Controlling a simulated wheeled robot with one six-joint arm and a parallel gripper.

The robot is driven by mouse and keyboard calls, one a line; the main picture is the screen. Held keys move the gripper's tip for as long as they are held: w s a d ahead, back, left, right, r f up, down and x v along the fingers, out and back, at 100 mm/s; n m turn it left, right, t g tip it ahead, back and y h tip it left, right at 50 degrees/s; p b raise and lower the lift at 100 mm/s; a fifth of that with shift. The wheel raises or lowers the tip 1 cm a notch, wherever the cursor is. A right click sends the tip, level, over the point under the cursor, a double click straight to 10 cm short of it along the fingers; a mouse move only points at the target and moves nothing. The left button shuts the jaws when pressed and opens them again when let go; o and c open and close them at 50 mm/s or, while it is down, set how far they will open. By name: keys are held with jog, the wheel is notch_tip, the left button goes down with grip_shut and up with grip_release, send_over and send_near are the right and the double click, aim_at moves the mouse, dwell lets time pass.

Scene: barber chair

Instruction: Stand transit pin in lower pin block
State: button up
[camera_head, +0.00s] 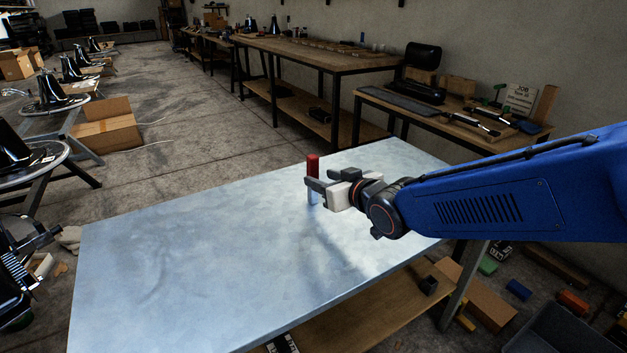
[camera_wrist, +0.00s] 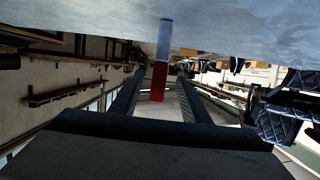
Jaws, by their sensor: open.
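The transit pin (camera_head: 313,164), with a red upper part and a silver lower part, stands upright on the pale blue-grey table (camera_head: 190,250). My gripper (camera_head: 319,180) is open, level with the pin's middle, and a finger hides part of the pin in the head view. In the wrist view, the picture is upside down, and the pin's red end (camera_wrist: 159,82) shows between the two dark fingers (camera_wrist: 157,85), near their tips. A gap shows on both sides of it. I cannot make out a lower pin block in either view.
The table top is otherwise bare, with wide free room to the left. A wooden bench (camera_head: 460,108) with tools stands behind it at the right. Chair parts on stands (camera_head: 50,95) are at the left. Boxes and loose blocks (camera_head: 573,302) lie on the floor at the lower right.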

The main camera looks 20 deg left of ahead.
aim_at(315, 176)
jog(key=x, duration=0.4)
jog(key=shift+w+a, duration=0.1)
jog(key=shift+a, duration=0.05)
jog(key=shift+f+x, duration=0.1)
jog(key=shift+x, duration=1.25)
jog(key=shift+f+x, duration=0.15)
jog(key=shift+x, duration=1.2)
grip_shut()
